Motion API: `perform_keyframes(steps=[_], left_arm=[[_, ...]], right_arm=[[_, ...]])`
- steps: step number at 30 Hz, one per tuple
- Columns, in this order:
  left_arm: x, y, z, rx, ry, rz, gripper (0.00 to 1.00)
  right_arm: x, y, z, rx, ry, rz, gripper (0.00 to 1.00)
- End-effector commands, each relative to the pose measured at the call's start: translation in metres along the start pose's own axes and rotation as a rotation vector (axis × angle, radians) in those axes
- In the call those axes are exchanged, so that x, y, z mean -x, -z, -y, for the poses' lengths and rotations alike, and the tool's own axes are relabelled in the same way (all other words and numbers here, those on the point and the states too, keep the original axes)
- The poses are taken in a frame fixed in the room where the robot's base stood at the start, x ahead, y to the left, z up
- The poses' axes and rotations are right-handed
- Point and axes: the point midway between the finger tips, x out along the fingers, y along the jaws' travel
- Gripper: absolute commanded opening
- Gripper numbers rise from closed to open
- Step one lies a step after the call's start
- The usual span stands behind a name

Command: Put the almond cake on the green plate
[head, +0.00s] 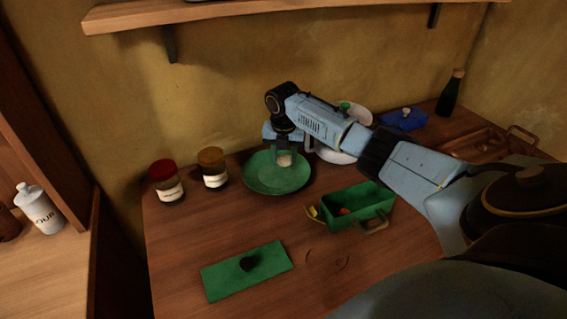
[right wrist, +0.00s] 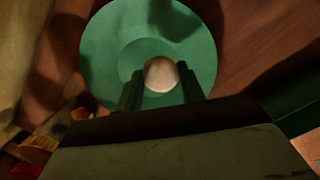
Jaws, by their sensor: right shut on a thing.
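The green plate (head: 264,180) lies on the wooden counter near the back wall. My right gripper (head: 284,154) points down over the plate's upper right part. It is shut on a small pale round cake, the almond cake (head: 285,160). In the right wrist view the almond cake (right wrist: 161,74) sits between the two fingertips of the right gripper (right wrist: 161,90), with the green plate (right wrist: 105,40) behind it. I cannot tell whether the cake touches the plate. My left gripper is not in view.
Two lidded jars (head: 212,168) stand left of the plate. A blue dish (head: 403,121) and dark bottle (head: 450,93) stand at back right.

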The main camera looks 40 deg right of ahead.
Motion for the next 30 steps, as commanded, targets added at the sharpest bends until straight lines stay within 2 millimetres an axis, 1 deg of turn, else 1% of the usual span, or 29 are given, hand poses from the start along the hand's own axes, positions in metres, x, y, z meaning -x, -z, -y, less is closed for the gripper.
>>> perform_keyframes(steps=[2, 7, 9, 16, 20, 21, 24, 26, 30], left_arm=[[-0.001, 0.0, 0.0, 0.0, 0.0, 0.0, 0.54], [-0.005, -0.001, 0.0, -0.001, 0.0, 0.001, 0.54], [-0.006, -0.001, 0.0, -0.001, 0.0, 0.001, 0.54], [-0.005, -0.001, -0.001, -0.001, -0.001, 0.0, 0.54], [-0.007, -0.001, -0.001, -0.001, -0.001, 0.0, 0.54], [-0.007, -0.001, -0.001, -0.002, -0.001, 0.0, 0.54], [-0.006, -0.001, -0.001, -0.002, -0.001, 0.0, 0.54], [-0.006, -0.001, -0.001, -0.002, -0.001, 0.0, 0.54], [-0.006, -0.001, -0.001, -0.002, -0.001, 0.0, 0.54]], right_arm=[[-0.007, 0.001, 0.0, 0.001, 0.001, -0.001, 0.17], [-0.031, 0.005, 0.0, 0.001, 0.002, -0.002, 0.17], [-0.037, 0.005, 0.0, 0.001, 0.001, -0.001, 0.17], [-0.037, 0.005, 0.0, 0.001, 0.0, 0.001, 0.17], [-0.041, 0.005, 0.0, 0.0, 0.0, 0.0, 0.17], [-0.041, 0.005, 0.0, 0.0, 0.0, 0.0, 0.41], [-0.04, 0.005, 0.0, 0.0, 0.0, 0.0, 0.54], [-0.04, 0.005, 0.0, 0.0, 0.0, 0.0, 0.6], [-0.04, 0.005, 0.0, 0.001, 0.0, 0.0, 0.6]])
